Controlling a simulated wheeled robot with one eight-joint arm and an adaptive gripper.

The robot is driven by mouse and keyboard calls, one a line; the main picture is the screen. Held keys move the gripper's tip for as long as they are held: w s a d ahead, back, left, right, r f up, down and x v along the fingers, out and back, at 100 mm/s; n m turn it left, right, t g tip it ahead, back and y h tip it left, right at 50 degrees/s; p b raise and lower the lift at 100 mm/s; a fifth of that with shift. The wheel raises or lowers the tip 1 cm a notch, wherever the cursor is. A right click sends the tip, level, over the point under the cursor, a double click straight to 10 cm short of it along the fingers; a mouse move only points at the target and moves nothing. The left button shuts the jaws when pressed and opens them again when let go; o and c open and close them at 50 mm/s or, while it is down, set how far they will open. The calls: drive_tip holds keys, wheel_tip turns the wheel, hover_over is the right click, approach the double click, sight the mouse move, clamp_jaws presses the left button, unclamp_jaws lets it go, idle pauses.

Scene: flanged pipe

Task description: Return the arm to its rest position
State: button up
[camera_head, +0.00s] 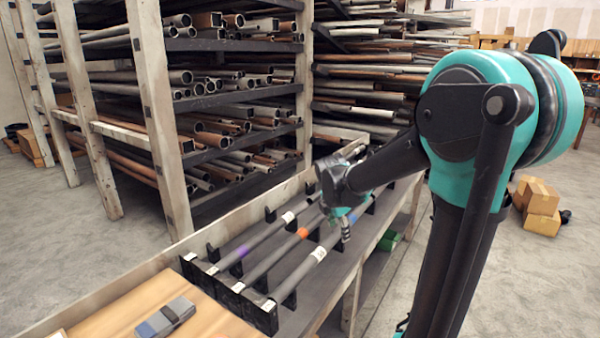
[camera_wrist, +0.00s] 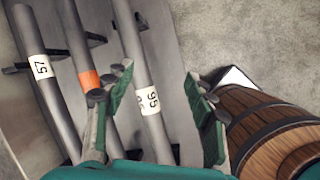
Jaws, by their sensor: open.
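My gripper (camera_head: 345,230) hangs at the end of my bent arm over the pipe bench in the head view. In the wrist view, my gripper (camera_wrist: 158,85) is open and holds nothing. A grey pipe with a white numbered label (camera_wrist: 152,101) shows between its fingers; I cannot tell how far below them it lies. Left of it are a pipe with an orange band (camera_wrist: 90,79) and a pipe labelled 57 (camera_wrist: 41,68). In the head view, a purple-banded pipe (camera_head: 240,252), an orange-banded pipe (camera_head: 302,233) and a white-labelled pipe (camera_head: 318,254) lie on black supports.
A tall rack (camera_head: 160,120) full of pipes stands behind the bench. A dark device (camera_head: 166,317) lies on the bench's wooden near end (camera_head: 110,310). Cardboard boxes (camera_head: 541,205) stand on the floor at right. A wooden barrel (camera_wrist: 275,130) is close right of my gripper in the wrist view.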

drive_tip(key=s+d+f+m, duration=0.1)
drive_tip(key=s+f+m, duration=0.2)
drive_tip(key=s+m, duration=0.4)
drive_tip(key=s+d+f+m+y, duration=0.1)
drive_tip(key=s+d+f+m, duration=0.1)
drive_tip(key=s+m, duration=0.5)
drive_tip(key=s+d+f+m+y, duration=0.1)
drive_tip(key=s+f+m, duration=0.4)
drive_tip(key=s+m, duration=0.2)
drive_tip(key=shift+d+m+t, duration=0.25)
drive_tip(key=shift+m+t, duration=0.05)
drive_tip(key=shift+m, duration=0.7)
drive_tip(key=shift+s, duration=0.1)
